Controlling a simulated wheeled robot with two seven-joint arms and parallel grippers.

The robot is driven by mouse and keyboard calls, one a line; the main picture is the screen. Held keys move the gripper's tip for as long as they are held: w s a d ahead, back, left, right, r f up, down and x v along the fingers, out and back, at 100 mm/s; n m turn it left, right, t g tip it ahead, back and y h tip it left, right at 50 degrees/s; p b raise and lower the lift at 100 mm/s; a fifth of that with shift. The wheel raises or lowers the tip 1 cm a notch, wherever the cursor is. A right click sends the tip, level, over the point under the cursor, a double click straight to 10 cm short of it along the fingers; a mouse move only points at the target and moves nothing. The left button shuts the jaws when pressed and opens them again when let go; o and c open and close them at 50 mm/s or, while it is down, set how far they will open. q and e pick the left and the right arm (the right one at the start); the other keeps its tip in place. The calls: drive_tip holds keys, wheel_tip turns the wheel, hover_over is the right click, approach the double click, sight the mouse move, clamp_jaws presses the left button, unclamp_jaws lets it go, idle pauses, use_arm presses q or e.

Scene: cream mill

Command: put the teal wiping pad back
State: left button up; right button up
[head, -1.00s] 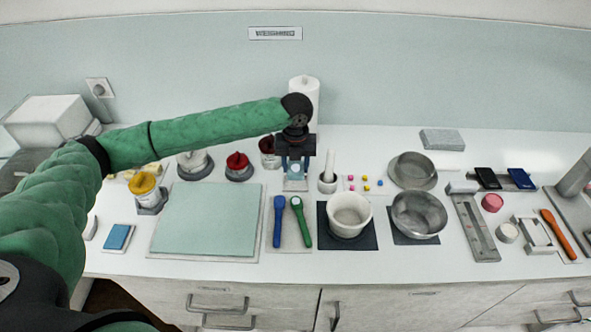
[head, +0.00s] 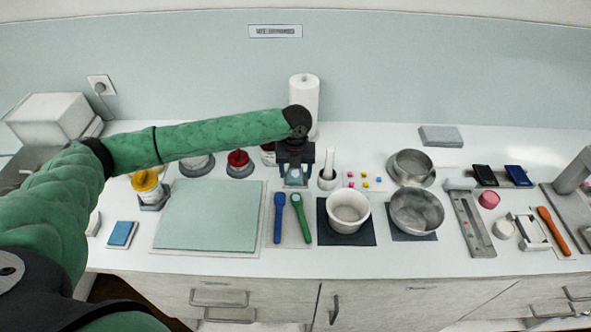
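My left gripper (head: 295,174) points down over the back middle of the counter, just left of the mortar and pestle. Its two fingers are apart. A small pale blue-grey thing (head: 295,182) sits on the counter between and below the fingertips. It may be the teal wiping pad, but the gripper partly hides it and I cannot tell whether the fingers touch it. A blue pad with a pale border (head: 122,233) lies at the front left. A large pale teal mat (head: 208,215) lies right of that pad. My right gripper is not in view.
A pestle in its mortar (head: 327,178) stands close right of the gripper, and a paper roll (head: 304,95) behind it. Blue (head: 279,218) and green (head: 300,218) spoon-like tools lie in front. A white bowl (head: 348,211) and metal bowl (head: 417,210) stand to the right.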

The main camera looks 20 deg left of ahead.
sight(296, 173)
use_arm(q)
drive_tip(key=shift+r, duration=0.1)
drive_tip(key=shift+r, duration=0.2)
wheel_tip(296, 173, up, 2)
drive_tip(key=shift+r+b, duration=0.15)
drive_tip(key=shift+b, duration=0.7)
wheel_tip(296, 173, up, 10)
drive_tip(key=b, duration=0.3)
drive_tip(key=shift+f, duration=0.2)
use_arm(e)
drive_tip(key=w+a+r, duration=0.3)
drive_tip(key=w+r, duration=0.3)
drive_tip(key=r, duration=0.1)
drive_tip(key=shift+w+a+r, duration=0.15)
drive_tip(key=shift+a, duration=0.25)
